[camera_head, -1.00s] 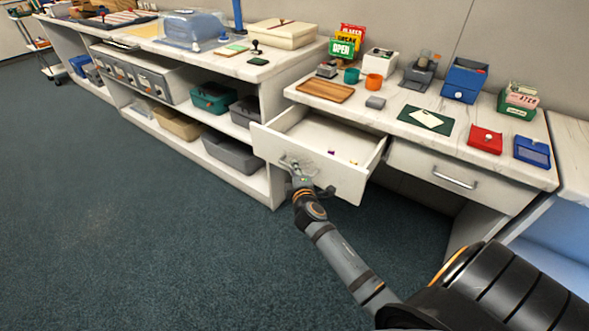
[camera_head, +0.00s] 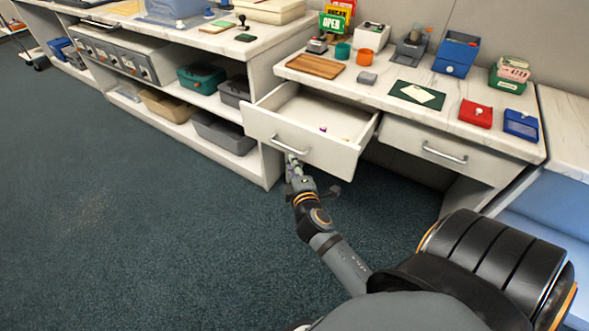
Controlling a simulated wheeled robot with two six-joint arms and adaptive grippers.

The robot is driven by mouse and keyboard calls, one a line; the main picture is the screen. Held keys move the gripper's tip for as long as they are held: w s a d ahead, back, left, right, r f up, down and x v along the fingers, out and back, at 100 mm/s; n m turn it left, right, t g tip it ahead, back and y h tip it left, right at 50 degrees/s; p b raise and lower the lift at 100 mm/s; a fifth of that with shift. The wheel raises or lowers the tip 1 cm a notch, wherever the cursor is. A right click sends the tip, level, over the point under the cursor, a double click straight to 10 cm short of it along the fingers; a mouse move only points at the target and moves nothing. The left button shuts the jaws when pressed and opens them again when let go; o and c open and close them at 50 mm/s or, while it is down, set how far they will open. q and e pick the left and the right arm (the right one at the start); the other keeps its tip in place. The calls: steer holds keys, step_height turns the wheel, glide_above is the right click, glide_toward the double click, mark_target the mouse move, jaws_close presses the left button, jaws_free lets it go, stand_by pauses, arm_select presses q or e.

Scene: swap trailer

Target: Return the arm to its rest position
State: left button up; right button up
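My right arm reaches in from the lower right. My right gripper (camera_head: 292,168) is just below the handle (camera_head: 289,146) of the open left drawer (camera_head: 318,150), in front of the drawer's face. The fingers are small and partly hidden by the wrist, so I cannot tell whether they are open or shut, or whether they touch the drawer front. The drawer stands pulled out, with a few small items, one purple (camera_head: 323,129), inside. My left gripper is not in view.
The right drawer (camera_head: 440,152) is shut. The marble desk top (camera_head: 376,82) carries a wooden tray (camera_head: 315,66), a green mat (camera_head: 417,94), a red box (camera_head: 475,113) and blue boxes. Shelves with bins (camera_head: 222,132) stand to the left. The carpet (camera_head: 150,230) is clear.

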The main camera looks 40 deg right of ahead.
steer(key=shift+v, duration=1.1)
